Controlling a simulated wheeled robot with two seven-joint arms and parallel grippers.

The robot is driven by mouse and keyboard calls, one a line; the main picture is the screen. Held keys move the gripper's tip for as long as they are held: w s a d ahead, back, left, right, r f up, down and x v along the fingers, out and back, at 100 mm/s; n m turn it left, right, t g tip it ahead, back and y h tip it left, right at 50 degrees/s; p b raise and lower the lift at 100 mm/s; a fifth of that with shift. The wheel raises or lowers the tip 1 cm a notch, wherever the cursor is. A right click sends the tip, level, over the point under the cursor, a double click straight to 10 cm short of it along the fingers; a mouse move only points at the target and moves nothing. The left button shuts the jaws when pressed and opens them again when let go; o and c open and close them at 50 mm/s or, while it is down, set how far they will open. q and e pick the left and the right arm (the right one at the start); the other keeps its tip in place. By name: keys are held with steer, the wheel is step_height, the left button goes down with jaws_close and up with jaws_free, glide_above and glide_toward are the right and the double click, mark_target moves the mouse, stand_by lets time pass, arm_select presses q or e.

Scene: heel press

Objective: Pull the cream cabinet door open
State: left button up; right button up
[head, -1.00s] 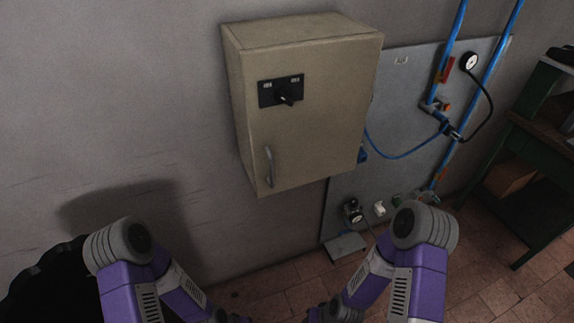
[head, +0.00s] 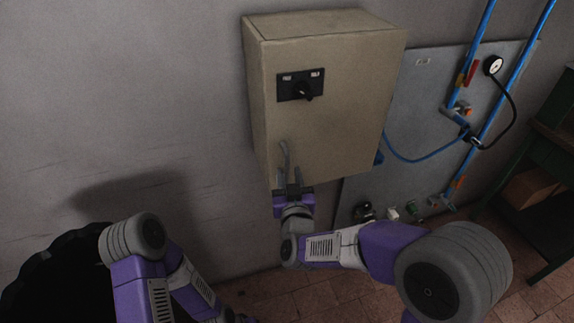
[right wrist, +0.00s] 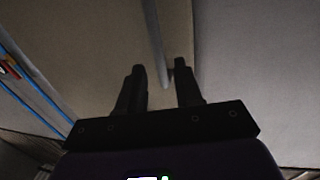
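The cream cabinet (head: 262,110) hangs on the grey wall, and its door (head: 345,120) is closed. A thin grey bar handle (head: 284,155) stands upright low on the left part of the door. My right gripper (head: 293,184) is at the handle's lower end, pointing up at the door. In the right wrist view my right gripper (right wrist: 160,72) has its fingers apart, with the handle (right wrist: 154,45) running between them, closer to the right finger. I see no grip on it. My left arm is at the lower left, and its gripper is out of view.
To the right, a grey panel (head: 425,110) carries blue pipes (head: 481,60) and a gauge (head: 492,65). A dark green bench (head: 545,150) stands at far right. The wall left of the cabinet is clear.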

mark_target(287, 167)
steer(key=shift+w+a, duration=0.15)
steer(key=shift+w, duration=1.05)
steer(key=shift+w+a, duration=0.15)
steer(key=shift+w, duration=1)
jaws_close()
